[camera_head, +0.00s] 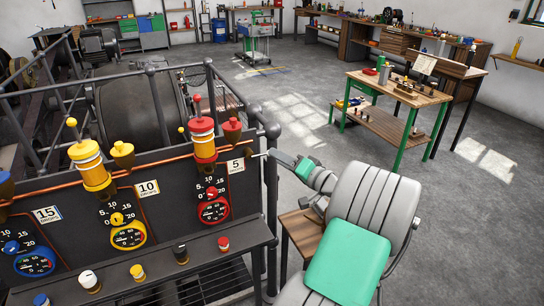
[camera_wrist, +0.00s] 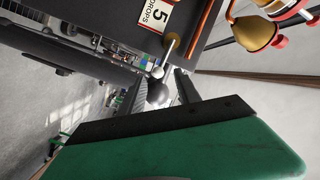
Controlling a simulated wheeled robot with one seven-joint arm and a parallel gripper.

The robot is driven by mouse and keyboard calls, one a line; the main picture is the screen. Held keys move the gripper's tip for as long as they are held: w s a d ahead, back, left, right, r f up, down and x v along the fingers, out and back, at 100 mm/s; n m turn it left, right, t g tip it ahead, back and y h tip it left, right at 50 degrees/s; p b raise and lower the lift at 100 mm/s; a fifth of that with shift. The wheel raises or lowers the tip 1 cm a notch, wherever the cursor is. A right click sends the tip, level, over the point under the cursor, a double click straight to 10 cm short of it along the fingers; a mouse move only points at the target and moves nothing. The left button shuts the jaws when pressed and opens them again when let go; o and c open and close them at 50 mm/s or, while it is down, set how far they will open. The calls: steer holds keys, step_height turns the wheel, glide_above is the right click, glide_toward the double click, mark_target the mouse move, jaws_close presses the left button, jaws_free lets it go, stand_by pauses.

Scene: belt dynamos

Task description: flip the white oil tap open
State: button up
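A thin pale lever (camera_wrist: 166,58) with a brass-coloured base and a small whitish ball end stands out from the dark panel, near the "5 drops" label; I take it for the white oil tap. In the head view, a thin pale rod (camera_head: 260,155) shows at the panel's right edge. My gripper (camera_wrist: 160,88) has its two dark fingers spread apart, with the ball end seen between or just beyond them; contact cannot be told. In the head view my gripper (camera_head: 282,160) is beside the panel's right end, small and partly lost against the railing.
White (camera_head: 88,280), yellow (camera_head: 137,272), black (camera_head: 180,254) and red (camera_head: 223,243) knobs stand on the ledge. Red (camera_head: 202,140) and yellow (camera_head: 90,165) oilers rise above the panel. A grey railing post (camera_head: 271,195) is close to my gripper.

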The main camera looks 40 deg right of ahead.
mark_target(261, 155)
step_height(261, 155, down, 5)
steer(key=s+n+b, duration=0.1)
steer(key=s+b, duration=0.2)
steer(key=b, duration=0.8)
step_height(261, 155, up, 5)
steer(key=b, duration=0.2)
steer(key=shift+m, duration=0.9)
steer(key=w, duration=0.8)
steer(key=shift+f, duration=0.25)
steer(key=shift+c, duration=0.5)
